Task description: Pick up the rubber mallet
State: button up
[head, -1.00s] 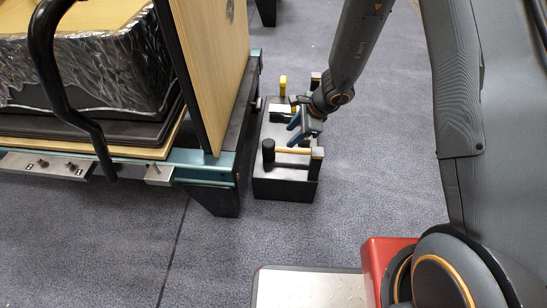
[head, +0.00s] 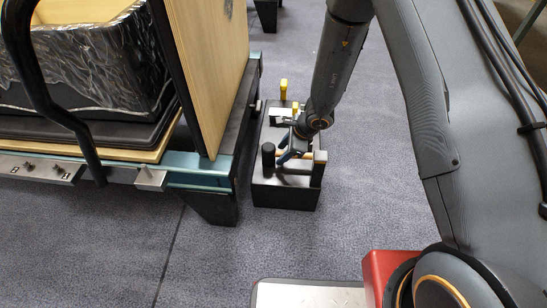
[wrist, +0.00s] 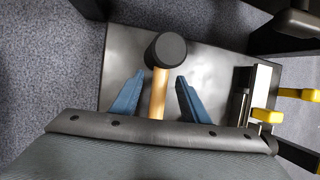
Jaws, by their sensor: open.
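The rubber mallet has a black round head (head: 268,156) and a light wooden handle. It lies on a black box-like stand (head: 285,196) on the floor. In the wrist view the mallet's head (wrist: 166,50) is at upper centre, and its handle (wrist: 158,94) runs down between my gripper's fingers. My gripper (wrist: 154,88) is open, with one blue finger on each side of the handle and a gap on both sides. In the head view my gripper (head: 289,156) is over the handle and hides part of it. The handle's far end is hidden in the wrist view.
A tool with a yellow handle (wrist: 267,116) and a metal part lies on the stand beside the mallet. Another yellow handle (head: 283,88) stands at the stand's far end. Carpet to the right is clear.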

grip_shut()
jog(key=shift+r, duration=0.1)
